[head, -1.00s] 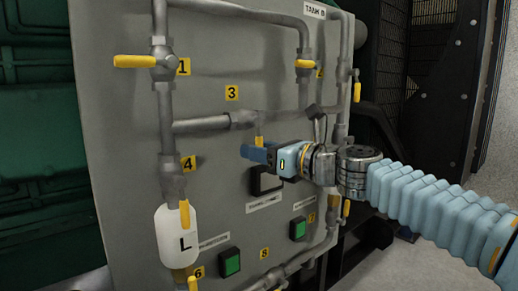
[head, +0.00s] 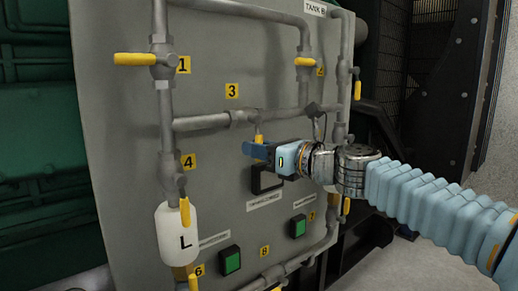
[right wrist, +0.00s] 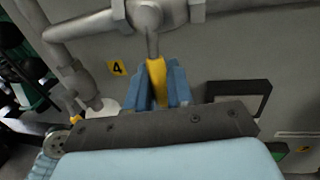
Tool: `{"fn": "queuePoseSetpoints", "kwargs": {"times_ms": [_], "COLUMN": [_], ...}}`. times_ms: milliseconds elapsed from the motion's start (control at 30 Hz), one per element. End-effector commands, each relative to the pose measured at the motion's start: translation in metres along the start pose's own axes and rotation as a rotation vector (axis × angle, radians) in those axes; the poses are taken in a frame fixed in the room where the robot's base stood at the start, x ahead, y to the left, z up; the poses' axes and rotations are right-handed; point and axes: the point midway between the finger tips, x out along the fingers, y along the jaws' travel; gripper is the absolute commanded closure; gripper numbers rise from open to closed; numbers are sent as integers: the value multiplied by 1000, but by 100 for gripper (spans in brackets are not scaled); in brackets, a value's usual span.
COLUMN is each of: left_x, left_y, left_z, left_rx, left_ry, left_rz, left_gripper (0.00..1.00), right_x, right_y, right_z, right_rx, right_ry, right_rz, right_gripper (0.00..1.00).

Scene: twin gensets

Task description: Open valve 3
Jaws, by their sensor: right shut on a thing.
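Valve 3 (head: 243,117) sits on the horizontal pipe of the grey panel, beside the yellow label 3 (head: 232,90). Its yellow handle (head: 259,138) hangs straight down, across the pipe's line. My right gripper (head: 257,151) is at the lower part of this handle. In the right wrist view the blue fingers (right wrist: 160,93) are on both sides of the yellow handle (right wrist: 157,75), shut on it, below the round valve body (right wrist: 146,15). The handle's lower end is hidden by the gripper. My left gripper is not in view.
Valve 1's handle (head: 135,59) points left from its vertical pipe. Green buttons (head: 230,260) and a dark display (head: 268,180) are lower on the panel. More pipes stand to the right.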

Motion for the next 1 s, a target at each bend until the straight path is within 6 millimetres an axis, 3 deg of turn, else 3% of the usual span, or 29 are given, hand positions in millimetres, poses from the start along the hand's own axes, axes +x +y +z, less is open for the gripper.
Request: {"fn": "queuePoseSetpoints", "kwargs": {"times_ms": [700, 1000], "left_x": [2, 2], "left_y": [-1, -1], "left_z": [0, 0], "left_rx": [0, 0], "left_ry": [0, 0], "left_rz": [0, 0], "left_gripper": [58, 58], "right_x": [5, 6], "right_y": [25, 30], "right_z": [6, 10], "right_rx": [451, 564], "right_ry": [-90, -113], "right_rz": [0, -1], "right_gripper": [100, 100]}}
